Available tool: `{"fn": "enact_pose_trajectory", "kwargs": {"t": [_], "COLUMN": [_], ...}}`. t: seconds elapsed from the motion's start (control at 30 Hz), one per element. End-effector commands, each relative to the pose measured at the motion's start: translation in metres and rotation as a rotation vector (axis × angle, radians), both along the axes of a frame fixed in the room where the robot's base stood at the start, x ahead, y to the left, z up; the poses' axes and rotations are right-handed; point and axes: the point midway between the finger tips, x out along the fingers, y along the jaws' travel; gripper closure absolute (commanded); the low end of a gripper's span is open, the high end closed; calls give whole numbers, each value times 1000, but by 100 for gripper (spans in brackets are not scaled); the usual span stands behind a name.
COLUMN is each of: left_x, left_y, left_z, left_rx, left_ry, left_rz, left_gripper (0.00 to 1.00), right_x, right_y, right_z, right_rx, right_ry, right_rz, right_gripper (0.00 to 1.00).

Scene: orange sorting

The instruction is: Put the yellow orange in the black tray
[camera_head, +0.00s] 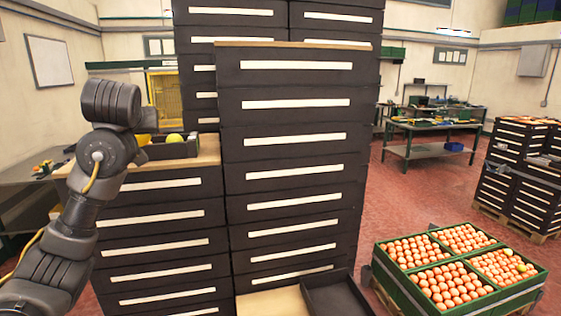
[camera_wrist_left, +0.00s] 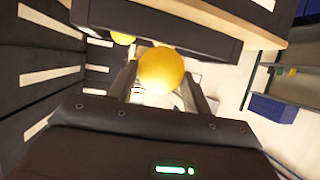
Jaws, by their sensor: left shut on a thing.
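A yellow orange (camera_wrist_left: 165,68) sits between the two fingers of my left gripper (camera_wrist_left: 160,76), which is shut on it. The black tray (camera_wrist_left: 190,40) is just beyond the held orange in the left wrist view; any gap between them cannot be judged. In the head view the black tray (camera_head: 176,151) stands on top of the shorter crate stack. A second, yellow-green orange (camera_head: 175,138) is in that tray, and it also shows in the left wrist view (camera_wrist_left: 122,38). My left arm hides most of the gripper in the head view. My right gripper is not in view.
A taller stack of black crates (camera_head: 292,130) stands right beside the tray's stack. A green-edged crate (camera_head: 380,258) full of oranges is at the lower right. An open black crate (camera_head: 335,295) lies low at the front. Work tables (camera_head: 430,130) stand farther back.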

Motion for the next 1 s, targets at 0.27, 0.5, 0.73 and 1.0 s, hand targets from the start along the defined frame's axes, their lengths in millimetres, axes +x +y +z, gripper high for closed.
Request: {"fn": "enact_pose_trajectory", "kwargs": {"t": [0.27, 0.5, 0.73, 1.0], "left_x": [-18, -59, -102, -119], "left_y": [-49, -94, -123, -133], "left_z": [-144, -264, -335, -356], "left_rx": [0, 0, 0, -1], "left_ry": [3, 3, 1, -2], "left_rz": [-130, -274, -381, -420], "left_gripper": [75, 75, 75, 75], "right_x": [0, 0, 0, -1], "right_y": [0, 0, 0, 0], "right_z": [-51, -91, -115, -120], "right_rx": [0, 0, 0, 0], "right_ry": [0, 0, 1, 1], "right_rz": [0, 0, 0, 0], "right_gripper": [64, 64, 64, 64]}}
